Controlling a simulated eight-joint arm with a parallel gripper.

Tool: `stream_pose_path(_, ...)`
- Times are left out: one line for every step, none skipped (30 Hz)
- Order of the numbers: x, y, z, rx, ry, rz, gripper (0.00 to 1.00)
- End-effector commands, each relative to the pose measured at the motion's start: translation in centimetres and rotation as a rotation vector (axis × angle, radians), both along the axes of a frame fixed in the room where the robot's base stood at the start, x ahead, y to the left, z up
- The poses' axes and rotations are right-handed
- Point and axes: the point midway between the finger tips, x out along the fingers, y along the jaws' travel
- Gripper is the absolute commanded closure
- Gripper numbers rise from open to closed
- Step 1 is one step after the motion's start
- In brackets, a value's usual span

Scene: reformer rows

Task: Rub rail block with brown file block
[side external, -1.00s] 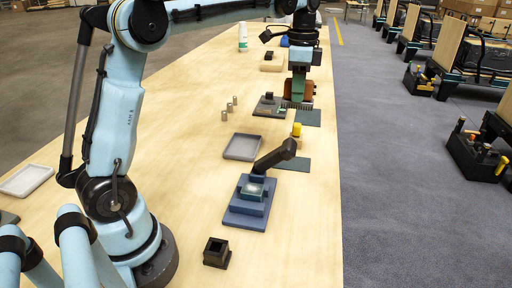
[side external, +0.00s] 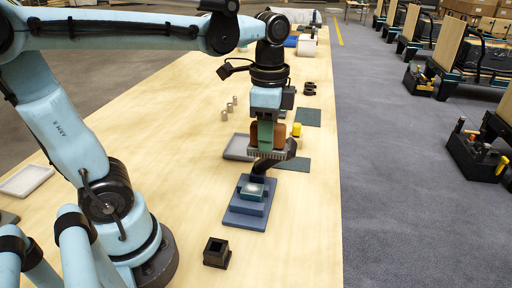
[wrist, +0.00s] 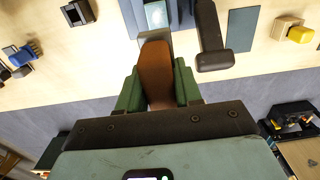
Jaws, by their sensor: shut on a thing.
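My gripper (side external: 267,146) is shut on the brown file block (side external: 281,135), which shows on both sides of the green finger. In the wrist view the brown block (wrist: 155,65) sits between the two green fingers and points up the picture. A blue stepped base (side external: 245,215) stands on the table, in front of and below my gripper in the side view. A small block with a pale grey top (side external: 253,189), seemingly the rail block, sits on it. Its pale top (wrist: 156,14) shows just beyond the file block's end in the wrist view. I cannot tell the gap between them.
A dark angled arm (wrist: 209,35) stands close beside the base, partly hidden by my gripper in the side view. A grey tray (side external: 236,149), metal pegs (side external: 229,108), a yellow piece (side external: 297,129) and a black square socket (side external: 217,252) are nearby. Table is clear left of the base.

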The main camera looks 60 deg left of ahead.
Motion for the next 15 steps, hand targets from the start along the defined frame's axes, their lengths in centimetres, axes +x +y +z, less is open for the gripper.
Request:
stream_pose_path(0.0,0.0,-0.7,0.0,0.0,0.0,0.9)
stream_pose_path(0.0,0.0,-1.1,0.0,0.0,0.0,0.9)
stream_pose_path(0.1,0.0,-1.5,0.0,0.0,0.0,0.9)
stream_pose_path(0.1,0.0,-1.8,0.0,0.0,0.0,0.9)
stream_pose_path(0.1,0.0,-2.0,0.0,0.0,0.0,0.9)
stream_pose_path(0.1,0.0,-2.2,0.0,0.0,0.0,0.9)
stream_pose_path(0.1,0.0,-2.4,0.0,0.0,0.0,0.9)
stream_pose_path(0.1,0.0,-2.5,0.0,0.0,0.0,0.9)
stream_pose_path(0.1,0.0,-2.6,0.0,0.0,0.0,0.9)
stream_pose_path(0.1,0.0,-2.8,0.0,0.0,0.0,0.9)
stream_pose_path(0.1,0.0,-2.9,0.0,0.0,0.0,0.9)
stream_pose_path(0.1,0.0,-3.1,0.0,0.0,0.0,0.9)
stream_pose_path(0.1,0.0,-3.2,0.0,0.0,0.0,0.9)
stream_pose_path(0.1,0.0,-3.4,0.0,0.0,0.0,0.9)
stream_pose_path(0.1,0.0,-3.7,0.0,0.0,0.0,0.9)
